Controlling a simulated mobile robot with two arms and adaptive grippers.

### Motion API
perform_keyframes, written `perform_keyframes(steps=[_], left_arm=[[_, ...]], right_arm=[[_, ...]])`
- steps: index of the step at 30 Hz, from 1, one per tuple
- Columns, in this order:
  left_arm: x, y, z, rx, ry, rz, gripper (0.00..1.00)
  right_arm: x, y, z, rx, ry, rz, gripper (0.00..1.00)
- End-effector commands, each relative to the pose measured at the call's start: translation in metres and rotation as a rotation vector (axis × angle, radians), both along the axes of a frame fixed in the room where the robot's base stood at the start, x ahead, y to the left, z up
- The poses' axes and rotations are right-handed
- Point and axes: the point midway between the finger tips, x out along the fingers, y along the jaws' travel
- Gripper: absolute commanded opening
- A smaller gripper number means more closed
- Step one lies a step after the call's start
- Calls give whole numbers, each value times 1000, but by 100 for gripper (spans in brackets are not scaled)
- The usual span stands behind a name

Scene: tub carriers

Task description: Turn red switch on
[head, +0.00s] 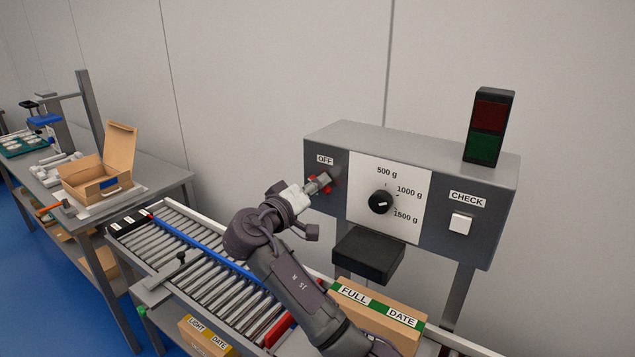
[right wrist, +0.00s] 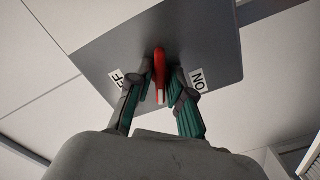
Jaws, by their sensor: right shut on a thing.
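The red switch (head: 328,181) sits on the left part of the grey control box (head: 440,147), below the OFF label (head: 325,160). In the right wrist view the red switch (right wrist: 159,66) stands between the partly hidden OFF label (right wrist: 116,80) and the ON label (right wrist: 198,79). My right gripper (head: 318,184) is at the switch, and its two fingers (right wrist: 157,88) are shut on the red lever from both sides. The lever points between the two labels. The ON label is hidden behind my gripper in the head view. My left gripper is out of view.
The box also bears a black dial (head: 380,202), a white CHECK button (head: 460,223) and a red-green lamp (head: 489,127). A black platform (head: 368,256) juts out below it. A roller conveyor (head: 203,267) and a FULL/DATE carton (head: 385,317) lie under my right arm.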

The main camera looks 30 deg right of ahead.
Motion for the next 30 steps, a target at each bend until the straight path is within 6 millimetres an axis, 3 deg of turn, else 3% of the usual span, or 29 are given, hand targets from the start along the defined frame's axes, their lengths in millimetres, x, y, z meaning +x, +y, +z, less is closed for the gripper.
perform_keyframes(steps=[15,30], left_arm=[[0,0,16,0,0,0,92],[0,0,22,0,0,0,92]], right_arm=[[1,1,4,-91,203,5,0],[1,1,2,-128,291,5,0]])
